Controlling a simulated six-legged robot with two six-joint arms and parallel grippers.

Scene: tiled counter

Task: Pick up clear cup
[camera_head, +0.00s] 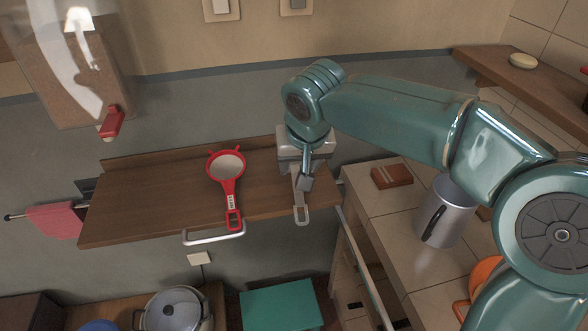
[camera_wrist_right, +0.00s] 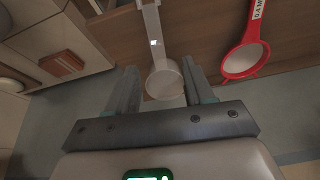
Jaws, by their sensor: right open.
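The clear cup (camera_wrist_right: 165,82) looks pale and translucent in the right wrist view, with a long light handle and a round bowl. It lies on the wooden shelf (camera_head: 140,205); in the head view only its handle (camera_head: 301,207) shows clearly, and my right gripper hides the bowl. My right gripper (camera_head: 304,178) is over the bowl end of the cup. In the wrist view its two fingers (camera_wrist_right: 160,66) are apart, one on either side of the bowl. I cannot tell whether they touch it. My left gripper is not in view.
A red strainer (camera_head: 227,168) lies on the shelf left of the cup. A metal rail (camera_head: 213,236) runs at the shelf's front edge. A tiled counter at right holds a silver canister (camera_head: 445,212) and a reddish-brown box (camera_head: 391,176). The shelf's left part is clear.

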